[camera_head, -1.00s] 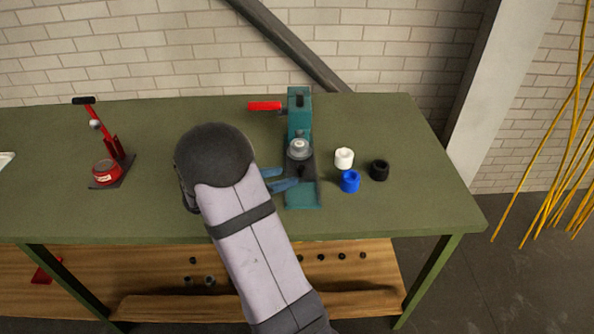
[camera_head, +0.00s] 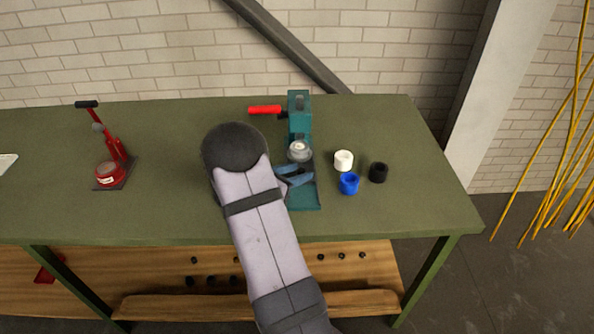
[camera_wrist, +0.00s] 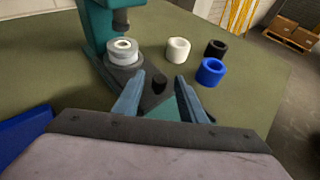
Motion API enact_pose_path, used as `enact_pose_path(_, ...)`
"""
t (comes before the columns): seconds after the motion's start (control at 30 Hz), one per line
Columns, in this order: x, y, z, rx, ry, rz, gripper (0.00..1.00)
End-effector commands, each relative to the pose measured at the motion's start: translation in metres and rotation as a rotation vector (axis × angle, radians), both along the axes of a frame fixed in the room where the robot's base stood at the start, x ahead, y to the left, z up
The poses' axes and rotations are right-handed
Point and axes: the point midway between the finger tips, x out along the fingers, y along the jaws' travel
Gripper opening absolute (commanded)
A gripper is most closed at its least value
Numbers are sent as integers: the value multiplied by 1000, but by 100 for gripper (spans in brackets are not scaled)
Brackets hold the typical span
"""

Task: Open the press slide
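The teal press (camera_head: 299,113) stands on the green table, with a red lever (camera_head: 264,109) pointing left from its upper part. Its dark slide (camera_wrist: 119,71) carries a round silver piece (camera_wrist: 122,52) below the ram. A small black knob (camera_wrist: 159,83) sticks up at the slide's near end. In the wrist view my gripper (camera_wrist: 162,88) is open, its two blue fingers on either side of the knob with gaps. In the head view my gripper (camera_head: 296,177) is over the near part of the press base, which it partly hides.
A white ring (camera_head: 343,160), a blue ring (camera_head: 349,183) and a black ring (camera_head: 378,172) stand right of the press. A red hand press (camera_head: 110,172) stands far left. A blue object (camera_wrist: 22,133) shows at the wrist view's left.

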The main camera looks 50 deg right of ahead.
Motion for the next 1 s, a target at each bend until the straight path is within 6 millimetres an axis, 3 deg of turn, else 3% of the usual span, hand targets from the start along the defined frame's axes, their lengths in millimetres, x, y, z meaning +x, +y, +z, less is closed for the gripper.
enact_pose_path(0.3, 0, -2, -1, 0, 0, 1, 35)
enact_pose_path(0.47, 0, -2, -1, 0, 0, 1, 0)
enact_pose_path(0.73, -5, 4, -1, 0, 0, 2, 0)
enact_pose_path(1.0, -38, 39, -3, 2, 1, 4, 0)
